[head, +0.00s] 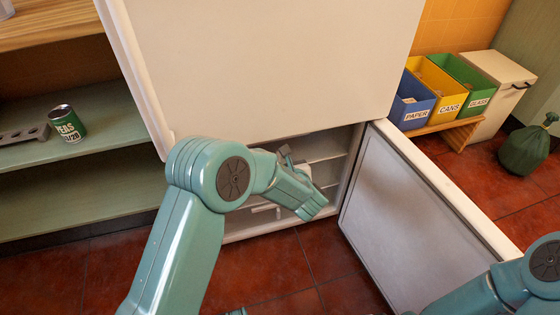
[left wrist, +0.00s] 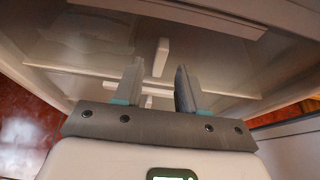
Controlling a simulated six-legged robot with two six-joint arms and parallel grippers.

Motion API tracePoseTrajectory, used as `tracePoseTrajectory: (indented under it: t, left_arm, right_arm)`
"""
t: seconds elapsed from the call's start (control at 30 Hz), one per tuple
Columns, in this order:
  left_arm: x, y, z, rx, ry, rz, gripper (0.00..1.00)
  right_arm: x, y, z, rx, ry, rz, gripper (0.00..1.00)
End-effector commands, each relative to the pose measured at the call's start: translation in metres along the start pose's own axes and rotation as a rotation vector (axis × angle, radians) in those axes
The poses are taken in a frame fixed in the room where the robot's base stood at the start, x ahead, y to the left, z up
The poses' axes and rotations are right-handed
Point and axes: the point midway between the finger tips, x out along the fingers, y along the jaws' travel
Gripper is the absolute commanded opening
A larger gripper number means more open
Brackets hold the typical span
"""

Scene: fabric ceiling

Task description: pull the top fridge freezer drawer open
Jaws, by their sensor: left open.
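The freezer compartment (head: 328,172) stands open below the white upper fridge door (head: 270,60). My left arm reaches in front of it and hides part of the drawers. My left gripper (head: 288,158) is open at the compartment's mouth. In the left wrist view its two fingers (left wrist: 158,82) stand apart with nothing held. A short white handle (left wrist: 161,57) on a clear drawer front (left wrist: 100,55) shows beyond and between the fingertips, seemingly apart from them. A white bar (head: 265,208) shows low in the compartment. I cannot tell for sure which drawer the handle belongs to. My right gripper is out of view.
The open freezer door (head: 400,215) swings out to the right, with part of my right arm in front of its lower corner. Shelves (head: 90,155) with a can (head: 66,124) stand left. Recycling bins (head: 440,88) stand at the back right. Red floor tiles (head: 280,270) lie clear in front.

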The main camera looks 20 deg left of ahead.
Motion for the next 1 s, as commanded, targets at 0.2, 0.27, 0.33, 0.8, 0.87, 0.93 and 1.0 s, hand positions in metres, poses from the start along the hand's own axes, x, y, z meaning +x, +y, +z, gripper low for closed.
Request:
tracePoseTrajectory:
  t: [0.2, 0.27, 0.33, 0.8, 0.87, 0.93, 1.0]
  left_arm:
    - [0.028, -0.001, -0.001, 0.001, 0.000, 0.000, 0.40]
    - [0.031, -0.001, 0.000, 0.001, 0.000, -0.001, 0.40]
    - [0.033, -0.002, 0.001, 0.001, 0.000, -0.002, 0.40]
    - [0.033, -0.002, 0.001, 0.001, 0.001, -0.002, 0.00]
    - [0.033, -0.002, 0.001, 0.001, 0.001, -0.002, 0.00]
    - [0.033, -0.002, 0.001, 0.001, 0.001, -0.002, 0.00]
    - [0.033, -0.003, 0.001, 0.000, 0.001, -0.002, 0.00]
  right_arm:
    - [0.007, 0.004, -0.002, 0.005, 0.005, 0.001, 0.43]
    - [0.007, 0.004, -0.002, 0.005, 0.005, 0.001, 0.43]
    - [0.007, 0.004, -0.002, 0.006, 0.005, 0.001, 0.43]
    - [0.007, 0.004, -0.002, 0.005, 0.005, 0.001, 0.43]
    - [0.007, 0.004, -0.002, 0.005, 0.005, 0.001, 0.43]
    - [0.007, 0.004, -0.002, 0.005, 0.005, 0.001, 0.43]
    - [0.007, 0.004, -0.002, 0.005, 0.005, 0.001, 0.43]
